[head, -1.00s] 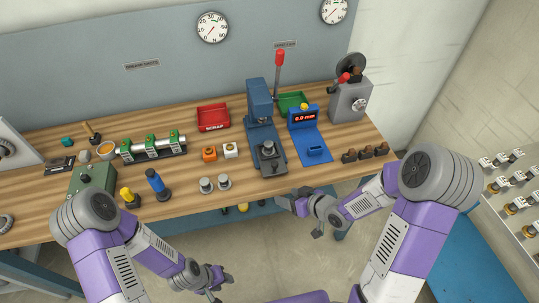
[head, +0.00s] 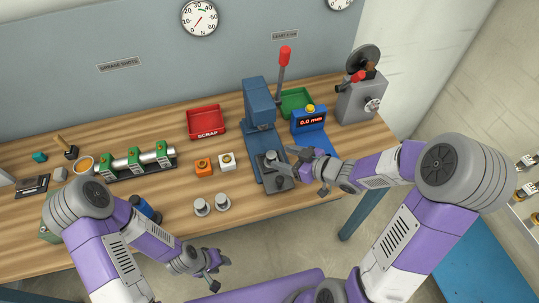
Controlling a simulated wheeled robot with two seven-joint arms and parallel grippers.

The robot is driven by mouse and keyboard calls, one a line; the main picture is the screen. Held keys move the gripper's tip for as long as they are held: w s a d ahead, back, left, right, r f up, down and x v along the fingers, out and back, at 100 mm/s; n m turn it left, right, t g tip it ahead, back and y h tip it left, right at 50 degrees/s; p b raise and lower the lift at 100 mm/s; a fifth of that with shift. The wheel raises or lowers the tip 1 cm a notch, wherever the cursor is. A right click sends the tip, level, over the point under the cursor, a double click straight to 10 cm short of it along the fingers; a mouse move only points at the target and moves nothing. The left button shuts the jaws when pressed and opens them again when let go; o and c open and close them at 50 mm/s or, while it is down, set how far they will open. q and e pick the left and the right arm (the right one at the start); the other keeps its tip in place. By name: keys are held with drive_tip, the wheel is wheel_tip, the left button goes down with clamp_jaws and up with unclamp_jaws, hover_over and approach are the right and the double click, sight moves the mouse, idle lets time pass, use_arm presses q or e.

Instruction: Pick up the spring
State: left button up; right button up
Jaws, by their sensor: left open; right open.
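I cannot make out a spring for certain. A blue lever press (head: 258,105) with a red-knobbed handle stands at the middle of the bench, with a small metal cylinder (head: 271,157) on its base. My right gripper (head: 304,176) is open beside the press base, at its right, and partly covers it. Whether it touches anything there is unclear. My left gripper (head: 219,274) is open and empty in front of the bench, low and away from the objects.
A blue "0.0 mm" gauge (head: 310,125) stands right of the press. Green clamps (head: 134,157) hold a bar. Bench wood between them is bare.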

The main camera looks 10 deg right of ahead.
sight(272, 155)
drive_tip(key=shift+w+a+f, duration=0.25)
drive_tip(key=shift+a+f, duration=0.05)
drive_tip(key=shift+a, duration=0.05)
drive_tip(key=b+x, duration=0.2)
drive_tip(key=x, duration=0.3)
drive_tip(key=shift+d, duration=0.15)
drive_tip(key=shift+c, duration=0.4)
drive_tip(key=c, duration=1)
wheel_tip(272, 155, up, 10)
drive_tip(key=p, duration=0.4)
drive_tip(key=shift+p, duration=0.4)
drive_tip(key=shift+c, duration=0.2)
